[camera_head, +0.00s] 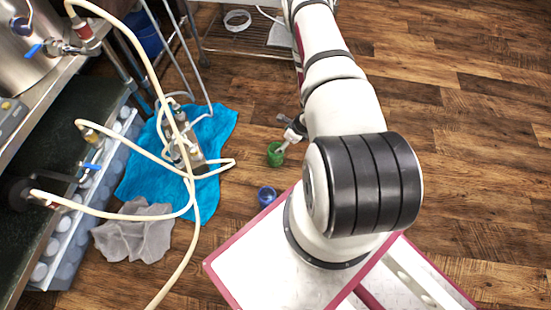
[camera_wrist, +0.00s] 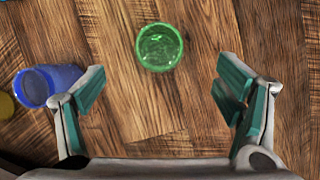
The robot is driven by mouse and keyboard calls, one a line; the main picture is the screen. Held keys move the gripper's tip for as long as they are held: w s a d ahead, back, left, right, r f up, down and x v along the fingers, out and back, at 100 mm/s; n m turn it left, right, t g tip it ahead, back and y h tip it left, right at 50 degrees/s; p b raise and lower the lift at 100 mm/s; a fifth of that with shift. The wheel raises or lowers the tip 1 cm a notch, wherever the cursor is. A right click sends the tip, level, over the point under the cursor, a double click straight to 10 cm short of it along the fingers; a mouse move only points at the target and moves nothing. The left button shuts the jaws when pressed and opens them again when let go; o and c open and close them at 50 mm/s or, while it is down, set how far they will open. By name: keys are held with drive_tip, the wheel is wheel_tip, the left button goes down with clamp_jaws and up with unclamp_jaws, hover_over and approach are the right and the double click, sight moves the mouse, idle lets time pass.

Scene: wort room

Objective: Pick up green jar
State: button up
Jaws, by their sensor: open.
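The green jar (camera_head: 275,154) stands on the wooden floor in the head view, to the right of the blue cloth. In the wrist view the green jar (camera_wrist: 159,47) is seen from above, beyond the fingertips and roughly midway between them. My gripper (camera_wrist: 162,92) is open and empty, with its teal-padded fingers spread wide. In the head view my gripper (camera_head: 286,143) is small, close to the green jar and partly hidden by my arm. Whether a finger touches the jar cannot be told there.
A blue jar (camera_head: 266,196) is on the floor nearby; in the wrist view a blue jar (camera_wrist: 50,84) lies beside the left finger. A blue cloth (camera_head: 218,128), a grey cloth (camera_head: 135,236) and pale hoses (camera_head: 193,230) are at the left. The floor at the right is clear.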

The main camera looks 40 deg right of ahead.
drive_tip(key=shift+s+f+b+x, duration=0.15)
drive_tip(key=shift+b+x, duration=1.05)
drive_tip(key=shift+x, duration=1.2)
drive_tip(key=shift+s+b+x, duration=0.2)
drive_tip(key=shift+b+x, duration=0.95)
drive_tip(key=shift+x, duration=1.2)
drive_tip(key=shift+s+f+b+x, duration=0.15)
drive_tip(key=shift+b+x, duration=1.05)
drive_tip(key=shift+x, duration=1.2)
drive_tip(key=shift+d+r, duration=0.1)
drive_tip(key=shift+d, duration=0.05)
drive_tip(key=shift+c, duration=0.2)
drive_tip(key=c, duration=1.4)
